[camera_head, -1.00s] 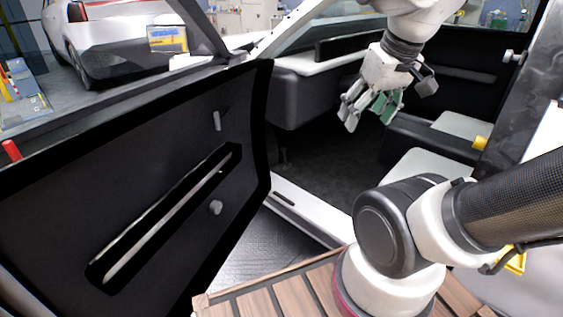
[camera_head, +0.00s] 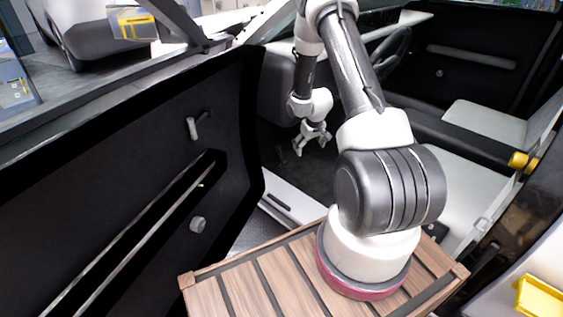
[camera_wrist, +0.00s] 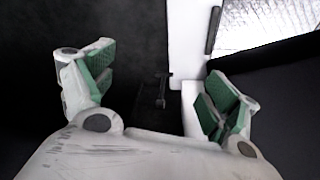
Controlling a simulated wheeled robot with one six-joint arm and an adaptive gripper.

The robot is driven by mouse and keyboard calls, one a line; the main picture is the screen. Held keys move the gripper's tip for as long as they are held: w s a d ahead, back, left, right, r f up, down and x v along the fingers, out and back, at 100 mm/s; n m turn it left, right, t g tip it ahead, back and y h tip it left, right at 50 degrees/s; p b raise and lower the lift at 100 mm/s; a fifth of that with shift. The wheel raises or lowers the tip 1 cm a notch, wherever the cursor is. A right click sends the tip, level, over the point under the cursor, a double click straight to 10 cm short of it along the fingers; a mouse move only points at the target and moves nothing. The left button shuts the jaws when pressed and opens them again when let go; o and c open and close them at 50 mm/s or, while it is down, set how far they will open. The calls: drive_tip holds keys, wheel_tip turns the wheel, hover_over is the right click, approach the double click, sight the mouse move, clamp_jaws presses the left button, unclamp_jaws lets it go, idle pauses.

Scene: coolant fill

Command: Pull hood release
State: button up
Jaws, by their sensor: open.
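A small dark T-shaped lever, apparently the hood release (camera_wrist: 162,88), stands in the dark footwell. In the wrist view it lies between my two spread fingers, farther off than they are, and nothing touches it. In the head view a small dark lever (camera_head: 281,157) shows faintly in the footwell, left of my gripper (camera_head: 311,149). My gripper is open and empty, reaching down inside the car's door opening. Its green-padded fingers stand wide apart in the wrist view (camera_wrist: 160,84).
The open car door (camera_head: 120,190) fills the left side. The white door sill (camera_head: 287,202) runs below the footwell. A steering wheel (camera_head: 398,45) and a light seat (camera_head: 440,180) lie to the right of my arm.

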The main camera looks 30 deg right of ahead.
drive_tip(key=w+d+f+n+t, duration=0.1)
drive_tip(key=w+f+t, duration=0.3)
drive_tip(key=w+f, duration=0.55)
drive_tip(key=n+t+y, duration=0.1)
drive_tip(key=t+y, duration=0.2)
drive_tip(key=t, duration=0.4)
approach(282, 160)
drive_tip(key=d+x, duration=0.1)
drive_tip(key=x, duration=1)
drive_tip(key=shift+s+a+f, duration=0.15)
drive_tip(key=shift+a+f, duration=0.05)
drive_tip(key=shift+a, duration=0.2)
drive_tip(key=shift+c, duration=0.5)
drive_tip(key=c, duration=1.3)
drive_tip(key=shift+c, duration=0.2)
